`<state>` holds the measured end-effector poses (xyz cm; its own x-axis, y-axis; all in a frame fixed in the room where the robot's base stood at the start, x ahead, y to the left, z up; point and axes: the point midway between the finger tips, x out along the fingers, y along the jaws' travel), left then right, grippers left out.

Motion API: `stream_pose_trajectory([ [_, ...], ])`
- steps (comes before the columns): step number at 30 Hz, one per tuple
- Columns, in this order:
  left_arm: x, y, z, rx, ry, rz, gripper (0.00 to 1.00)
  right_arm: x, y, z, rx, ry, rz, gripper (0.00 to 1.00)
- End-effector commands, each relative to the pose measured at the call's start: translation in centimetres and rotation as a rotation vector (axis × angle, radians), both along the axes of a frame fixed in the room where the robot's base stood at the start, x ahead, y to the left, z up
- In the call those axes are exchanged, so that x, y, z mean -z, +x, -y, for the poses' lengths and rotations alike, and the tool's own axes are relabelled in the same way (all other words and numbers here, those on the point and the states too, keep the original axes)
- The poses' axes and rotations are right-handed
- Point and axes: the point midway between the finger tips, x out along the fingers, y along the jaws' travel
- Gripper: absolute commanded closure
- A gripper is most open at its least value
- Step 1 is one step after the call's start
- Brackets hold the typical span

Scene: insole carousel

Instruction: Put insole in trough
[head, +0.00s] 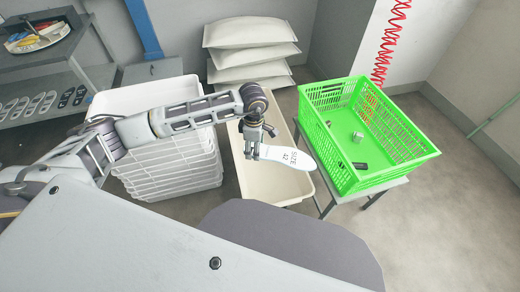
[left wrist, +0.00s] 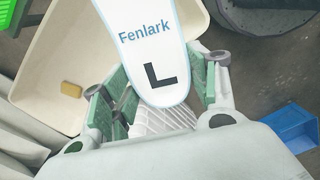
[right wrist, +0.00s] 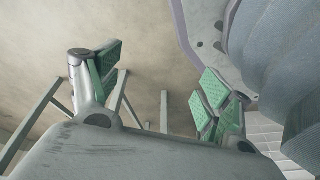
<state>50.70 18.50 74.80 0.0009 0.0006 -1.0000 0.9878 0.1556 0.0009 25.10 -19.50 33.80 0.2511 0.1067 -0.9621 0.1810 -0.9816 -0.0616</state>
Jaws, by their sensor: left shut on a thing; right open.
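A green crate (head: 352,178) with a few small items stands on a stand right of the trough. Stacked white crates (head: 170,180) are to its left. Pale sacks (head: 252,58) are piled behind. A rack with insoles (head: 45,105) and a round tray (head: 38,38) is at far left.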

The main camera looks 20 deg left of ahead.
Motion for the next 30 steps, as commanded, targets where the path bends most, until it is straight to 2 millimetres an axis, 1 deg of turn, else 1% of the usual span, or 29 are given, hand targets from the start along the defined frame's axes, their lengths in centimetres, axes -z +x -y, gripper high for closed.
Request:
stream_pose_trajectory([
  [1,0.7,0.0,0.1,-0.036,0.000,0.000,0.63,0.1,0.3,-0.1,0.001,0.003,0.005,0.21],
  [19,5.0,0.1,1.1,-0.520,0.000,0.000,0.63,-2.3,3.6,-1.8,-0.001,0.042,0.049,0.21],
  [30,7.6,0.1,1.7,-0.819,-0.001,-0.001,0.63,-4.1,5.2,-2.7,-0.004,0.067,0.076,0.21],
])
